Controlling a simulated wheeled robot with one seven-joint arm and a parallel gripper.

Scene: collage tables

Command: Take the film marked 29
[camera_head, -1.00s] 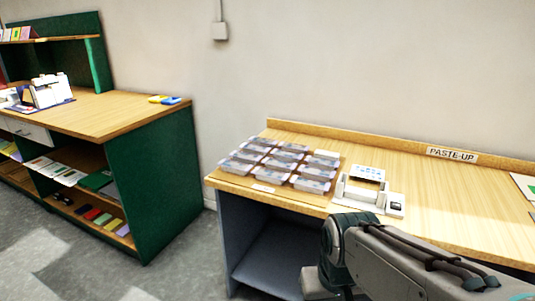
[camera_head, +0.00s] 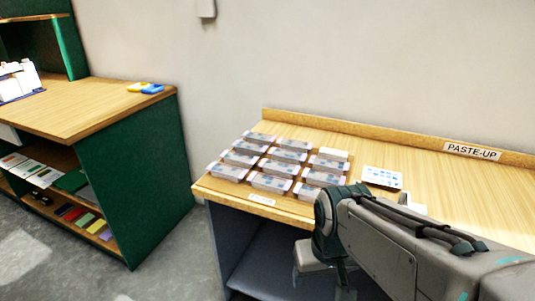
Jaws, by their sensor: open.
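Several pale grey-blue packs (camera_head: 271,182) lie in rows on the left end of the wooden paste-up table (camera_head: 430,145). A small label (camera_head: 262,199) on the table's front edge is too small to read surely. No number 29 can be read on any pack, so I cannot tell which film is marked 29. My gripper (camera_head: 322,272) is low in front of the table, below the tabletop's front edge and apart from the packs. It is open, and my wrist partly hides it. I see nothing held in it.
A green cabinet (camera_head: 150,165) with blue and yellow items (camera_head: 145,87) on top stands left, across a floor gap. A "PASTE-UP" sign (camera_head: 472,151) is on the table's back ledge.

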